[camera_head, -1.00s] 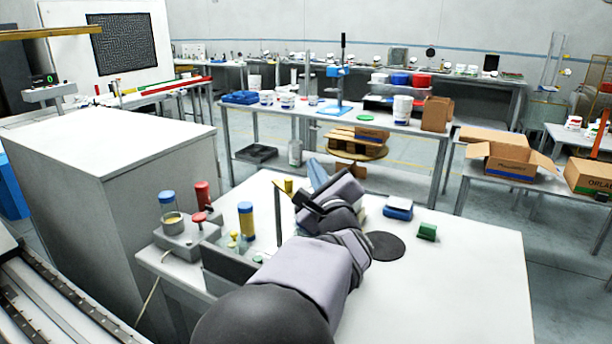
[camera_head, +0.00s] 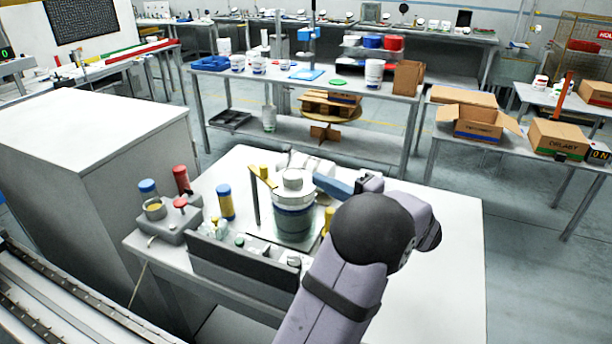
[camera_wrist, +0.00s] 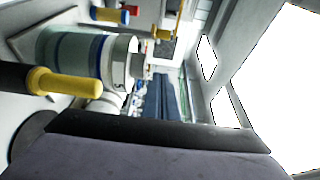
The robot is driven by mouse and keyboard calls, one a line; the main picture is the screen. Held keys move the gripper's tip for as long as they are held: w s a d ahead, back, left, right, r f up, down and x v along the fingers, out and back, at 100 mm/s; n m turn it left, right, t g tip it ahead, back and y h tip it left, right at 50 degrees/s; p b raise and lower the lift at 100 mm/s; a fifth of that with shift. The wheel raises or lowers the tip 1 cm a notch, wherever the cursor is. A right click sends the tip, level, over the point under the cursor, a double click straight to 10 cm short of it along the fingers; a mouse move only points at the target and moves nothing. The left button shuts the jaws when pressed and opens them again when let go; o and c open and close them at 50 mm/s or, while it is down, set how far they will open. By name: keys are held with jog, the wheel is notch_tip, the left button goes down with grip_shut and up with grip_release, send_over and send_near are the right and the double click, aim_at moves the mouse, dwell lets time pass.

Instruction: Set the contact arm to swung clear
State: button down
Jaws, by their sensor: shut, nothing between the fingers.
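A white-topped drum (camera_head: 293,218) with a blue band stands upright on the white table. On its left is a dark post with a slanting yellow bar (camera_head: 262,178) at its top, possibly the contact arm; whether the bar touches the drum I cannot tell. A yellow-capped post (camera_head: 328,220) stands right of the drum and shows large in the wrist view (camera_wrist: 65,85). My gripper (camera_head: 322,178) is behind and right of the drum, its blue fingers shut and empty. The fingers also show in the wrist view (camera_wrist: 155,95), apart from the yellow cap. My forearm hides the table's right front.
A grey control box (camera_head: 240,268) runs along the table's front edge. The table's right part (camera_head: 455,245) is bare.

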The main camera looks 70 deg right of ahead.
aim_at(295, 178)
jog(key=p+x, duration=0.4)
jog(key=x, duration=0.5)
jog(key=shift+w+r+p, duration=0.15)
jog(key=shift+w+p, duration=0.15)
jog(key=shift+w+a+p, duration=0.35)
jog(key=shift+a+p, duration=0.1)
jog(key=shift+a, duration=0.1)
jog(key=shift+w+a+p, duration=0.35)
jog(key=shift+a+p, duration=0.05)
jog(key=shift+a, duration=0.2)
jog(key=shift+w+a, duration=0.3)
jog(key=shift+a, duration=0.15)
